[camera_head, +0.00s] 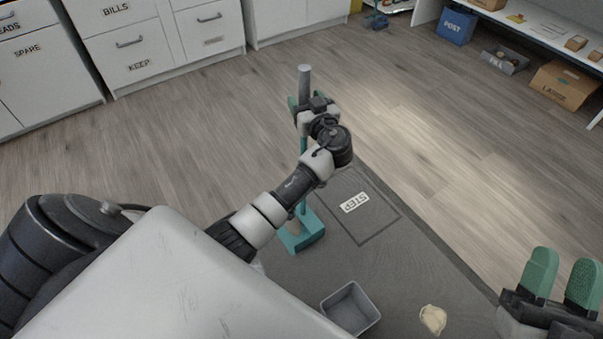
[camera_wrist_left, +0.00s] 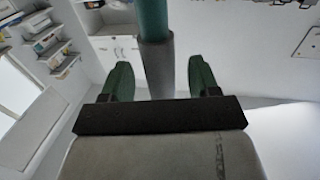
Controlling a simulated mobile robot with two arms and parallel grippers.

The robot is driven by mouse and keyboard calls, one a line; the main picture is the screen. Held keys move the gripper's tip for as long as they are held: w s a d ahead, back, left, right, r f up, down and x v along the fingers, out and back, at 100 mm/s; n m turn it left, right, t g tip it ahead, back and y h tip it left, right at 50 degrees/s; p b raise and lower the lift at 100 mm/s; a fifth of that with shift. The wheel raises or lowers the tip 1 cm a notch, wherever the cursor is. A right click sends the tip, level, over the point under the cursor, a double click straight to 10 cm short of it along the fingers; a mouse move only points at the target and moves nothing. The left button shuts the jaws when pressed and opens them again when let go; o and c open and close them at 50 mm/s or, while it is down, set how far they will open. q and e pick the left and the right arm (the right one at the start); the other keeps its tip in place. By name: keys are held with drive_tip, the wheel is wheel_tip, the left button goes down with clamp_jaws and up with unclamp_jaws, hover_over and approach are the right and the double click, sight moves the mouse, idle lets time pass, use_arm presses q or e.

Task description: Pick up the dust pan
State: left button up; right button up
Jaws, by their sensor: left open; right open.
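The dust pan stands upright on the floor mat, with a teal pan (camera_head: 301,232) at the bottom and a long handle with a grey grip (camera_head: 304,84) at the top. My left gripper (camera_head: 304,104) is open at the upper handle. In the left wrist view, the handle (camera_wrist_left: 157,66) passes between the two green fingers of the left gripper (camera_wrist_left: 161,78), with gaps on both sides. The arm hides part of the handle in the head view. My right gripper (camera_head: 561,277) is open and empty at the lower right, away from the dust pan.
A small grey bin (camera_head: 350,309) and a crumpled pale scrap (camera_head: 433,319) lie on the dark mat (camera_head: 400,262). White cabinets (camera_head: 135,52) line the back left. A cardboard box (camera_head: 563,86) and a blue box (camera_head: 457,26) stand under the desk. The wooden floor between is clear.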

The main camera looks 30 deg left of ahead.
sight(309, 85)
use_arm(q)
drive_tip(key=shift+x, duration=1.3)
drive_tip(key=c, duration=1.1)
use_arm(e)
drive_tip(key=shift+s+r+t+y, duration=0.4)
drive_tip(key=shift+s+r+t, duration=0.05)
drive_tip(key=shift+s+t, duration=0.15)
use_arm(q)
drive_tip(key=shift+r, duration=0.1)
use_arm(e)
drive_tip(key=shift+w, duration=0.15)
